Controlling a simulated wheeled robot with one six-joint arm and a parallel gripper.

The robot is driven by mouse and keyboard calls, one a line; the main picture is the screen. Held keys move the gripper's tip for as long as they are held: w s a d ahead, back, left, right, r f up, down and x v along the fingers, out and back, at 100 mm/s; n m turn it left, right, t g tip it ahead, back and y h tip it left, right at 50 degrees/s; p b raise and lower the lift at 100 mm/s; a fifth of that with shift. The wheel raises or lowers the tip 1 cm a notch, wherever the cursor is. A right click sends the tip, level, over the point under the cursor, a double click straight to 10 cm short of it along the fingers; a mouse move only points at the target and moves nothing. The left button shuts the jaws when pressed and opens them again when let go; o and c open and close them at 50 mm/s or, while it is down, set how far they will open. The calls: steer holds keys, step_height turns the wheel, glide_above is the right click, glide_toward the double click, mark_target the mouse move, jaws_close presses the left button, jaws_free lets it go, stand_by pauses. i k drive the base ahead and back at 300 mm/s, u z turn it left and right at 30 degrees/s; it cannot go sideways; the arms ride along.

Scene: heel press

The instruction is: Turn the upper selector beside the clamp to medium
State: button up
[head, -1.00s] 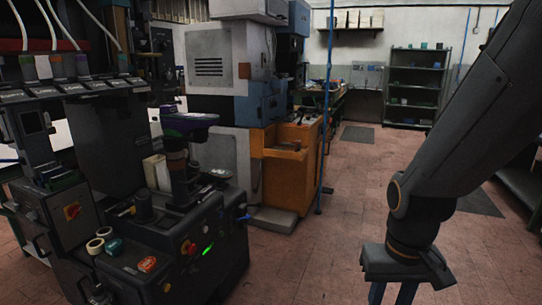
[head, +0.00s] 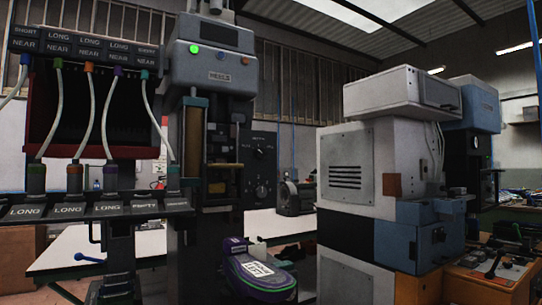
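The press (head: 212,70) stands left of centre in the head view, a grey machine with a lit green lamp, a small dark display and a nameplate. On the right side of its column is a dark panel (head: 247,172) with two selectors, one above the other. The upper selector (head: 259,153) is small and dark with pale markings around it; its setting is too small to read. The lower selector (head: 262,191) is a round dark knob. A purple and green shoe-shaped piece (head: 258,274) sits below the panel. My gripper is not in view.
Left of the press is a rack (head: 85,45) with white cables running between labelled plugs and sockets. A white table (head: 285,222) stands behind. A large white and blue machine (head: 370,170) fills the right, with an orange workbench (head: 500,285) at the far right.

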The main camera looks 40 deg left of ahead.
mark_target(262, 154)
steer(key=u, duration=0.7)
steer(key=i, duration=1.4)
steer(key=u, duration=0.8)
